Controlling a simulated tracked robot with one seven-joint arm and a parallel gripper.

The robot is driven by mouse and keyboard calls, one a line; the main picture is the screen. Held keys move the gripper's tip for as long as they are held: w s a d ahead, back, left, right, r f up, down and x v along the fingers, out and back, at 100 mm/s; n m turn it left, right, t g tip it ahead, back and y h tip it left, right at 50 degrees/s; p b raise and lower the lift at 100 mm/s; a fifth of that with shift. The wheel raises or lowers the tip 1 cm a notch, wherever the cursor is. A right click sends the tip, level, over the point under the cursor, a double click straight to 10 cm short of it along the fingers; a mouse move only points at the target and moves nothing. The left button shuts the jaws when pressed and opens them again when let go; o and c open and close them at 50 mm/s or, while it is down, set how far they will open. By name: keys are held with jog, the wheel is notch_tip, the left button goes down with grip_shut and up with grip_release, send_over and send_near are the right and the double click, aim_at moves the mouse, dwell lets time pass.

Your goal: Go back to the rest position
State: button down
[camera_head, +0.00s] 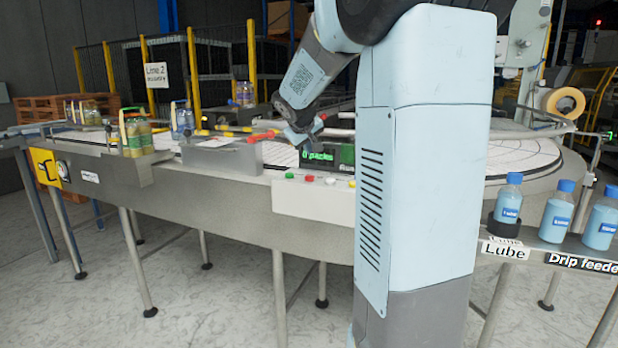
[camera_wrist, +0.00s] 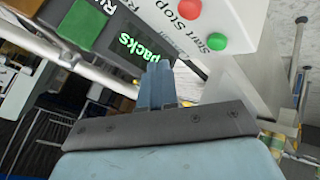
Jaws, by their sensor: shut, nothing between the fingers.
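My gripper (camera_wrist: 157,84) is shut and empty in the wrist view, its fingers together in front of the control panel. In the head view my gripper (camera_head: 300,135) hangs from my arm above the panel, just left of the green-lit display (camera_head: 322,158). The control box (camera_head: 315,198) carries green, red and yellow buttons. In the wrist view the red button (camera_wrist: 188,8) and green button (camera_wrist: 217,42) lie above and to the right of the fingers, apart from them. My column hides part of the machine behind it.
The round conveyor table (camera_head: 230,197) spans the middle. Bottle packs (camera_head: 137,135) stand on its left part. On the right, blue bottles (camera_head: 508,199) stand on a shelf labelled Lube and Drip feeder. Yellow posts and dark fencing (camera_head: 110,68) stand behind. The floor (camera_head: 190,290) in front is clear.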

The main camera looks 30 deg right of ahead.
jog(key=shift+s, duration=0.1)
jog(key=s+a+f+y, duration=0.1)
jog(key=s+a+y, duration=0.1)
jog(key=s+a, duration=0.4)
jog(key=s+a+f+g+y, duration=0.1)
jog(key=s+a, duration=0.6)
jog(key=s, duration=0.8)
jog(key=s+a+f+m+y, duration=0.1)
jog(key=s+a+f+y, duration=0.1)
jog(key=s+a, duration=0.4)
jog(key=s+f, duration=0.1)
jog(key=s, duration=0.4)
jog(key=shift+s+a+y, duration=0.2)
jog(key=shift+s+y, duration=0.1)
jog(key=shift+y, duration=0.1)
jog(key=shift+f, duration=0.1)
